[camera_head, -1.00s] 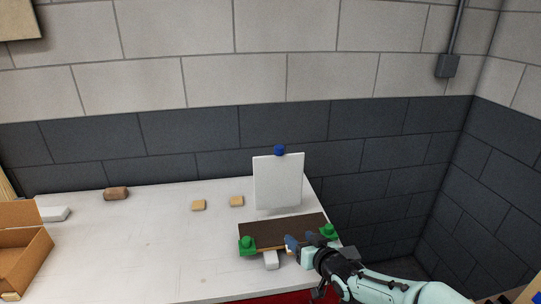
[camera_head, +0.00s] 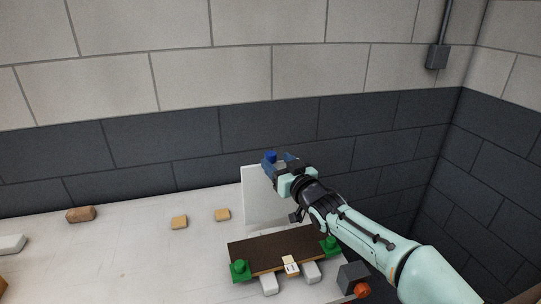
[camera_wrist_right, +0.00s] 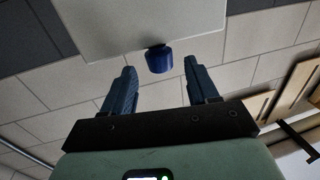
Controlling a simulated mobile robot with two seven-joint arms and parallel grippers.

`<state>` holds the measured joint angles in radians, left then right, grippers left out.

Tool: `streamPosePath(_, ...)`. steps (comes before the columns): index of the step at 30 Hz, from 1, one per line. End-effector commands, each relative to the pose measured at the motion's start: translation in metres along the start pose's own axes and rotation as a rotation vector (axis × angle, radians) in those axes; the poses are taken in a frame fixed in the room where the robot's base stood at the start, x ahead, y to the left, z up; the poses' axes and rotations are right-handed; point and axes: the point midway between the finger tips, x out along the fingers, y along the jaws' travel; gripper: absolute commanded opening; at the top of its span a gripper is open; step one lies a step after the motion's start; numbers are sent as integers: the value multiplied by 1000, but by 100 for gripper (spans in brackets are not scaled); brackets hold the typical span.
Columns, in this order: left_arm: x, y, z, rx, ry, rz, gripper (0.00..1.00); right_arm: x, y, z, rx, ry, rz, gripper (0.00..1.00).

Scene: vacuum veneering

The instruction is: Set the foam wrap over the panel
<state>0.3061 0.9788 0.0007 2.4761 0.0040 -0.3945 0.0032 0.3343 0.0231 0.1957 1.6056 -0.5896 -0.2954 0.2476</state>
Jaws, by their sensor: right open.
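The foam wrap looks to be the upright white sheet (camera_head: 256,200) behind the panel, with a blue knob (camera_head: 271,156) on its top edge. The dark brown panel (camera_head: 280,251) lies flat near the table's front edge with green blocks (camera_head: 239,271) at its ends. My right gripper (camera_head: 279,161) is at the top of the white sheet. In the right wrist view my right gripper (camera_wrist_right: 160,82) is open, with the blue knob (camera_wrist_right: 159,59) between and just beyond its fingertips and the white sheet (camera_wrist_right: 135,22) beyond it. My left gripper is out of view.
Two small tan blocks (camera_head: 179,222) and a brown block (camera_head: 80,214) lie on the white table (camera_head: 130,255). A white block (camera_head: 12,244) sits at the left edge. A grey box with a red knob (camera_head: 353,279) is at the front right. A dark block wall stands behind.

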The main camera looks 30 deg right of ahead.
Motion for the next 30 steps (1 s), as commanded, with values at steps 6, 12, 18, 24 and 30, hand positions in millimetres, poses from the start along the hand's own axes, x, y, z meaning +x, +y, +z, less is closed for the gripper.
streamPosePath(6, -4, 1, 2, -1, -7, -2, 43, 34, 0, -1, 1, 1, -1, 59)
streamPosePath(12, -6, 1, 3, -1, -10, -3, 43, 46, 0, -1, 0, 1, -1, 59)
streamPosePath(18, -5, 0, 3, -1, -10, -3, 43, 46, 0, 0, 0, 0, 0, 59)
streamPosePath(24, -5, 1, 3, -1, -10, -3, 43, 46, 0, 0, 0, 0, 0, 17)
streamPosePath(30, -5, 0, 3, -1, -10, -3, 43, 46, 0, 0, -1, 2, 0, 0)
